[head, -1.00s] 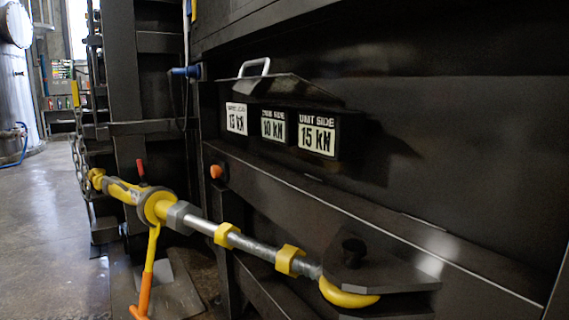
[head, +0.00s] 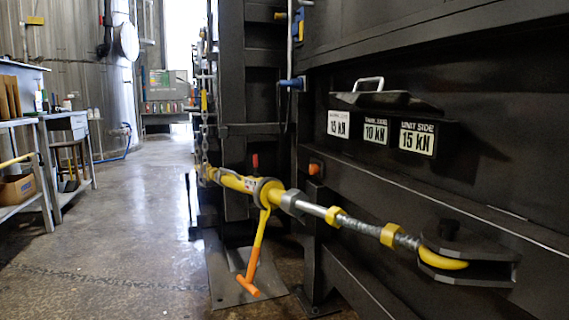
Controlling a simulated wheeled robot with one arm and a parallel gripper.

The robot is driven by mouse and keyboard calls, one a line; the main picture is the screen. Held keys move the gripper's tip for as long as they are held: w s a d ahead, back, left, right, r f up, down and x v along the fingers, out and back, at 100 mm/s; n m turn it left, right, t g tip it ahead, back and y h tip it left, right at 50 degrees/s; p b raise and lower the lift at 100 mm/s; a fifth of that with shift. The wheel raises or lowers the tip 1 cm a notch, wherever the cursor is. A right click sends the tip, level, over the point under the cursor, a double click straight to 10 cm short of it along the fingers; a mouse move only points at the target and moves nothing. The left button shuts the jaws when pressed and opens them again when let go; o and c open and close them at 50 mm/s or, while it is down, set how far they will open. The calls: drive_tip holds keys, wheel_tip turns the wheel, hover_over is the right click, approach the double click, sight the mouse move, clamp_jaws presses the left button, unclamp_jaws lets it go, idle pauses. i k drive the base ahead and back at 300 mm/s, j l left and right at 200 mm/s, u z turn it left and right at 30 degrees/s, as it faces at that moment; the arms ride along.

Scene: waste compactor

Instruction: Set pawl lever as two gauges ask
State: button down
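The ratchet turnbuckle (head: 289,203) runs from the left to a hook in a dark bracket (head: 467,252) on the machine's right side. A small red-tipped pawl lever (head: 255,162) stands upright on its yellow ratchet body. A yellow handle with an orange grip (head: 248,285) hangs down from it. A dark gauge box (head: 445,145) with a raised lid holds three white panels. The left panel (head: 339,124) seems to read 15 kN, with its heading blurred. The middle one (head: 376,131) reads 10 kN. The right one (head: 416,138) reads UNIT SIDE 15 kN. My gripper is not in view.
The dark compactor wall (head: 510,110) fills the right side. A workbench (head: 68,125) and shelf with a cardboard box (head: 15,188) stand at the left. A stool (head: 68,165) is beside them. The concrete floor (head: 130,240) between is open.

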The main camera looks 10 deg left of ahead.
sight(256, 166)
drive_tip(key=i+j+u, duration=0.25)
drive_tip(key=i+j, duration=0.2)
drive_tip(key=j, duration=0.15)
drive_tip(key=i+j+u, duration=0.3)
drive_tip(key=i+j, duration=0.15)
drive_tip(key=j, duration=0.1)
